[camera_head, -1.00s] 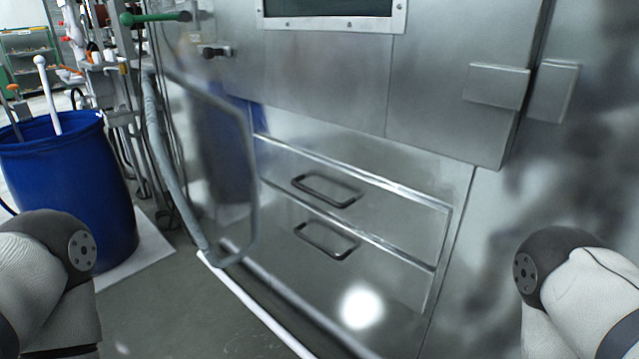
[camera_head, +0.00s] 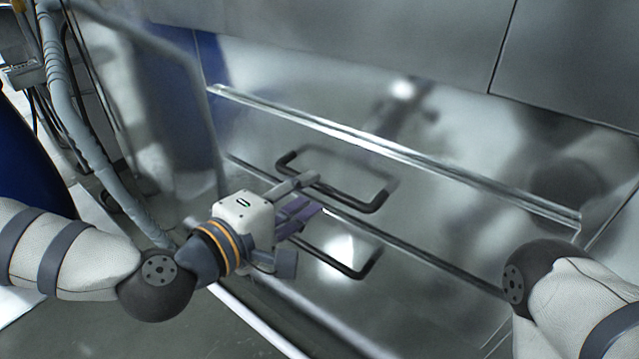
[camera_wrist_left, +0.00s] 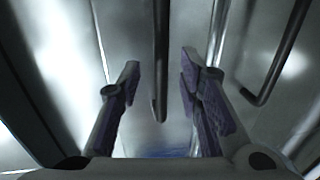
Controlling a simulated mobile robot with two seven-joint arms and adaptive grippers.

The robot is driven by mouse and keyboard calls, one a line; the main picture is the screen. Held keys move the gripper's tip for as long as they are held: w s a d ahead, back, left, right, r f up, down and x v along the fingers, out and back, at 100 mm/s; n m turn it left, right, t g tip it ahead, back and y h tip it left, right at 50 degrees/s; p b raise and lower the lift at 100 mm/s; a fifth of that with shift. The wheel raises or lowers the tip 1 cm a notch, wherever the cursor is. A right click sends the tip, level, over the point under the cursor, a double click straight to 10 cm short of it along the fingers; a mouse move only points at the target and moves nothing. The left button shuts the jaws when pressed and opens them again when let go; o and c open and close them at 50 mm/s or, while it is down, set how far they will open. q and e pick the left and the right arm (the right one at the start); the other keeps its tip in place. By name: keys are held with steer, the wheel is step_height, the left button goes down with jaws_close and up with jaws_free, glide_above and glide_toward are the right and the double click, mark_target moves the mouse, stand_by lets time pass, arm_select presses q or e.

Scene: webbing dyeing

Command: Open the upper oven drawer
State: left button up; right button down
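The upper oven drawer (camera_head: 420,185) is a shut steel front with a dark bar handle (camera_head: 335,197). The lower drawer has a similar handle (camera_head: 345,270) beneath it. My left gripper (camera_head: 312,195) is in front of the upper handle, near its left part. In the left wrist view the fingers (camera_wrist_left: 160,85) are apart, with a dark handle bar (camera_wrist_left: 160,60) between them and a gap on each side. The other handle (camera_wrist_left: 280,65) shows at the right there. My right gripper is out of view; only part of my right arm shows at the right.
A grey hose (camera_head: 75,110) hangs at the left of the oven, near my left arm. A blue barrel (camera_head: 30,160) stands at the far left. The floor (camera_head: 150,325) in front of the oven is partly clear.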

mark_target(316, 188)
arm_select(q)
steer(key=x, duration=0.4)
steer(key=shift+w+d+f, duration=0.1)
steer(key=shift+w+d, duration=0.05)
steer(key=shift+w, duration=0.05)
jaws_close()
